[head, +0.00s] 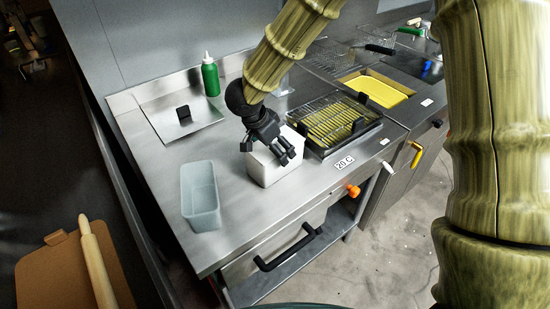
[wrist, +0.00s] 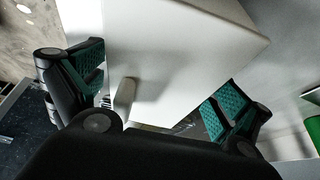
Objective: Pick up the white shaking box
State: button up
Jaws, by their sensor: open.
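The white shaking box (head: 270,167) stands on the steel counter, just left of the black griddle rack. It also fills the middle of the wrist view (wrist: 185,50), where a small raised piece shows on its near face. My gripper (head: 270,148) is at the box from above. In the wrist view its two green-padded fingers (wrist: 160,95) are spread, one on each side of the box. The jaws are open. I cannot tell whether either pad touches the box.
A grey-blue bin (head: 200,196) stands to the left on the counter (head: 240,222). The black rack (head: 333,124) is close on the right. A green bottle (head: 210,76) and a plate with a black handle (head: 180,120) are behind.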

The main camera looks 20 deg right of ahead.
jog(key=shift+d+f, duration=0.25)
jog(key=shift+f, duration=0.45)
jog(key=shift+w, duration=0.1)
jog(key=c, duration=1.2)
jog(key=shift+o, duration=0.2)
jog(key=shift+r, duration=0.1)
notch_tip(320, 180, up, 10)
jog(key=shift+f+b, duration=0.1)
jog(key=shift+b, duration=0.35)
